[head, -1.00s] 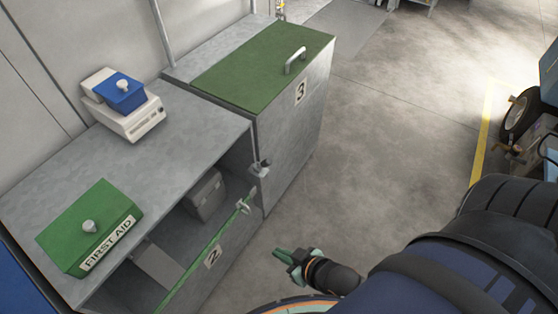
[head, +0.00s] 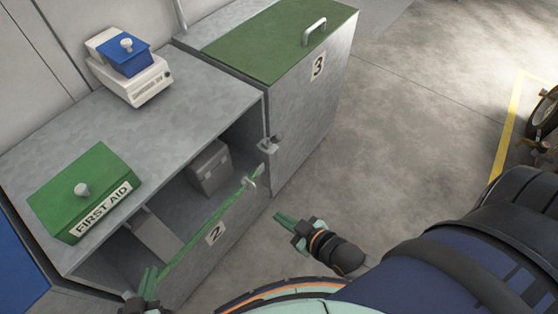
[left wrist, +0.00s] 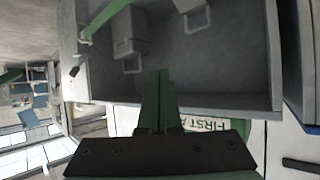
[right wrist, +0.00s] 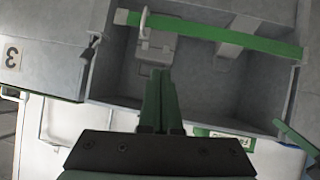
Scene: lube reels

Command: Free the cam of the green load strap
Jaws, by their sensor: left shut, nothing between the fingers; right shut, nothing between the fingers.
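A green band (head: 205,228) runs along the front of the open compartment marked 2, with a pale metal loop (head: 250,183) near its right end. The band also shows in the right wrist view (right wrist: 225,37) and at the top of the left wrist view (left wrist: 104,16). My left gripper (head: 149,274) is shut and empty near the band's near end. My right gripper (head: 280,217) is shut and empty, over the floor right of the cabinet.
A grey case (head: 209,168) sits inside the compartment. A green first-aid box (head: 85,185) and a white device with a blue top (head: 135,80) stand on the grey cabinet top. A metal fitting (head: 272,144) sticks out at the compartment's right edge.

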